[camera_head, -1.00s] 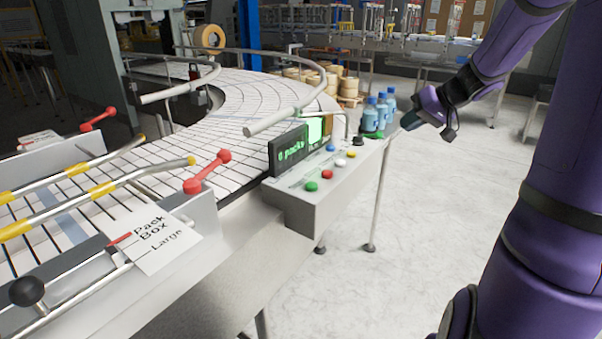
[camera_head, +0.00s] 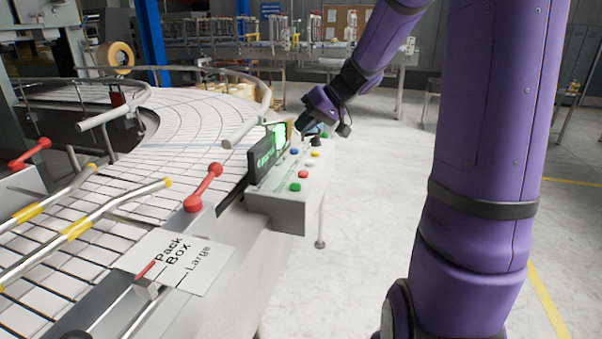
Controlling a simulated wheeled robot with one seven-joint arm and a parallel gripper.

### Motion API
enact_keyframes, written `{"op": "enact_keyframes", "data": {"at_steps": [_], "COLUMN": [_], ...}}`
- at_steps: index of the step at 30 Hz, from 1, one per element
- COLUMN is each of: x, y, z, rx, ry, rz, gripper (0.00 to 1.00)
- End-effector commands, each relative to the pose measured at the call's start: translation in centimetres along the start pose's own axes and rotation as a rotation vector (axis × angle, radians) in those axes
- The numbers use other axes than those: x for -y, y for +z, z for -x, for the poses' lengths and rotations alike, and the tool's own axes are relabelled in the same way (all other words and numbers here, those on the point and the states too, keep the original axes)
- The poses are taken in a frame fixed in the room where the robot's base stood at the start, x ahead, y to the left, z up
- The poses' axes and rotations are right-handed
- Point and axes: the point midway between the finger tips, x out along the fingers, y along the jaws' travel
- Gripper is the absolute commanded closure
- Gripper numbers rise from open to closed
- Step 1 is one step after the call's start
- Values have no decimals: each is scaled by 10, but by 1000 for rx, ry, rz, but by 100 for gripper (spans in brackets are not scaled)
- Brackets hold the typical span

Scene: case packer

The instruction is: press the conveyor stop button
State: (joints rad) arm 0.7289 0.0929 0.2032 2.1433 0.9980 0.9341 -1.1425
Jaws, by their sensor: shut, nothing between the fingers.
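A grey control box (camera_head: 275,211) stands at the right edge of the conveyor (camera_head: 172,138). Its top carries a green button (camera_head: 295,187), a red button (camera_head: 303,174), a white one, a yellow one (camera_head: 312,155), a blue one (camera_head: 294,151) and a black knob (camera_head: 316,141). No label naming a stop button is readable. My gripper (camera_head: 306,130) is shut and empty, pointing down and left over the far end of the box, close to the black knob. I cannot tell whether it touches anything there. Its fingertips are small and partly lost against the box.
Red-knobbed clamps (camera_head: 203,188) and rails line the conveyor. A tape roll (camera_head: 115,57) sits at the back left. The floor right of the box is clear.

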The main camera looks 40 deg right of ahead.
Motion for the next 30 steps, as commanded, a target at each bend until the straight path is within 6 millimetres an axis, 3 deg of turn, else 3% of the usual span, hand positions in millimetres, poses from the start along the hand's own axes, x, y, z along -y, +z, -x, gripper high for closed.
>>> {"op": "enact_keyframes", "data": {"at_steps": [8,21,30], "x": [-6,-33,-44], "y": [6,34,44], "z": [-9,-46,-60], "rx": [1,2,1], "ry": [-2,-2,-1], "rz": [-2,-4,-1], "gripper": [100,100,100]}}
